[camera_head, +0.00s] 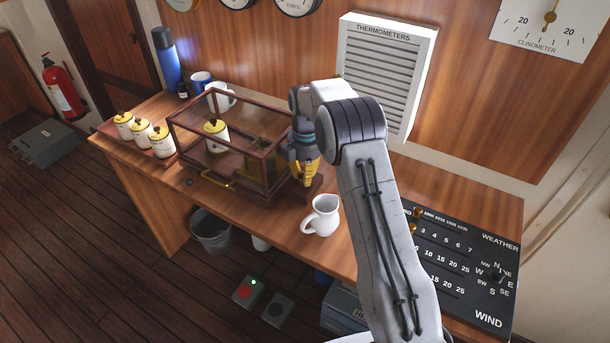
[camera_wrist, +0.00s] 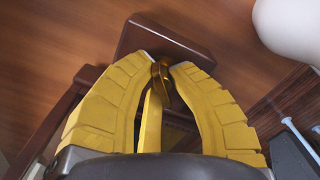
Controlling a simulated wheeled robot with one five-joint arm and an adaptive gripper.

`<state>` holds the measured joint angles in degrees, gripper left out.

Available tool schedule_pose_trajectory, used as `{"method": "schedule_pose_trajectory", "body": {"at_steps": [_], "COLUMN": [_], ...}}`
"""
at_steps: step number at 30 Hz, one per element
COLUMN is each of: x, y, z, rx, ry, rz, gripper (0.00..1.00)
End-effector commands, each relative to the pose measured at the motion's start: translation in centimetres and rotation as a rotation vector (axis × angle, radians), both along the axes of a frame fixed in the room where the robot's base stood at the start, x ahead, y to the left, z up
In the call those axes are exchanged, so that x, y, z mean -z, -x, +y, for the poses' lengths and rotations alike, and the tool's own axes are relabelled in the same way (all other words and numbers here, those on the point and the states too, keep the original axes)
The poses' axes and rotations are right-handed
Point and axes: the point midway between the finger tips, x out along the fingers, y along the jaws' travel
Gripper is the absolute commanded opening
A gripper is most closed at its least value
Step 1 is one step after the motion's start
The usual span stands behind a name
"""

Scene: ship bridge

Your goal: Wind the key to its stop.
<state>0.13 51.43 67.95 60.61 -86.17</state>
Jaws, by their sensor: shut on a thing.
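A glass case with a dark wooden frame (camera_head: 262,196) stands on the wooden desk. My gripper (camera_head: 306,178) is at the right end of this case, reaching down from the right. In the wrist view, the yellow fingers of my gripper (camera_wrist: 160,66) are closed around a small brass key (camera_wrist: 162,88). The fingertips hide part of the key, and I cannot tell how far it is turned. A dark wooden part of the case (camera_wrist: 165,42) lies just beyond the fingertips. In the head view the key is hidden behind my gripper.
A white jug (camera_head: 322,216) stands close to my gripper at the desk's front. Yellow-lidded jars (camera_head: 142,135) sit on a tray at the left. A blue flask (camera_head: 166,58) and mugs (camera_head: 219,100) stand behind. A black weather board (camera_head: 462,262) lies at the right.

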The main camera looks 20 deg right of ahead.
Motion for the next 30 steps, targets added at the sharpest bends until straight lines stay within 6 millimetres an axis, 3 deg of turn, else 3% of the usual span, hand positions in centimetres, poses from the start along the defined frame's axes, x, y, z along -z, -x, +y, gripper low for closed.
{"method": "schedule_pose_trajectory", "body": {"at_steps": [12,29,30], "x": [0.31,0.34,0.35], "y": [0.41,0.45,0.45], "z": [0.02,0.09,0.09], "rx": [0.183,0.209,0.209], "ry": [0.001,0.002,0.002], "rz": [0.015,0.017,0.017], "gripper": [0.00,0.00,0.20]}}
